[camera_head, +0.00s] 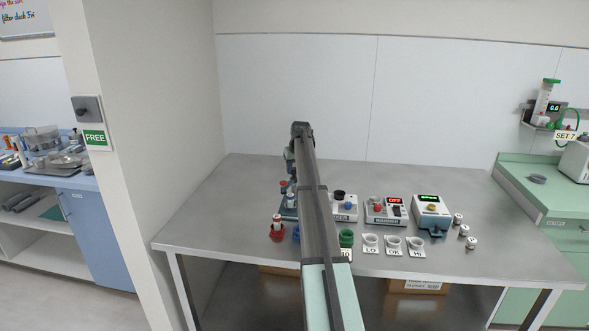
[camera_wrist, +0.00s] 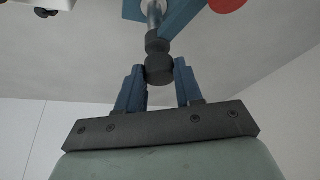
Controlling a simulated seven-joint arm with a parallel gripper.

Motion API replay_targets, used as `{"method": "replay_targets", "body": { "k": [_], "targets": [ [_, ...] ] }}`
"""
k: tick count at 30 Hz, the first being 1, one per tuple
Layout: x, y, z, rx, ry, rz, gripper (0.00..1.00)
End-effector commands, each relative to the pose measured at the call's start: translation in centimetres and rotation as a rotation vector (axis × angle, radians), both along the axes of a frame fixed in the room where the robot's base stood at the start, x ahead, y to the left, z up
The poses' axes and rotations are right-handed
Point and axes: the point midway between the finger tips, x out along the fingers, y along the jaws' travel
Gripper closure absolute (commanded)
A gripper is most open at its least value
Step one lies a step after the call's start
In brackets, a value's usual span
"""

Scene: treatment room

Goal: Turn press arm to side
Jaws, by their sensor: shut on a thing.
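In the wrist view, my gripper (camera_wrist: 160,68) has its two blue fingers on either side of a dark round knob (camera_wrist: 159,70) and is shut on it. The knob sits at the end of a metal rod (camera_wrist: 154,12), which I take for the press arm's handle. A blue part (camera_wrist: 184,30) of the press lies beside the rod, and part of a red thing shows at the top edge. In the head view, my arm covers much of the press, whose blue part (camera_head: 288,207) shows just left of the arm. The fingers cannot be made out there.
The metal table (camera_head: 220,215) has a red cup (camera_head: 277,229) at front left and a green cup (camera_head: 347,238) right of my arm. Three white cups (camera_head: 393,243), two display devices (camera_head: 385,209) (camera_head: 431,211) and small vials (camera_head: 464,231) stand further right. The back is clear.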

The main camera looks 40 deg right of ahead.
Motion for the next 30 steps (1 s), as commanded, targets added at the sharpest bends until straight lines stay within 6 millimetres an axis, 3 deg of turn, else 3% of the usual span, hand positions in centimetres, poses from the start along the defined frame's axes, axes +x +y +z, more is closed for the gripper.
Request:
{"method": "replay_targets", "body": {
  "k": [30],
  "targets": [
    [0.51, 0.41, 0.03, -0.001, 0.002, -0.909, 1.0]
  ]
}}
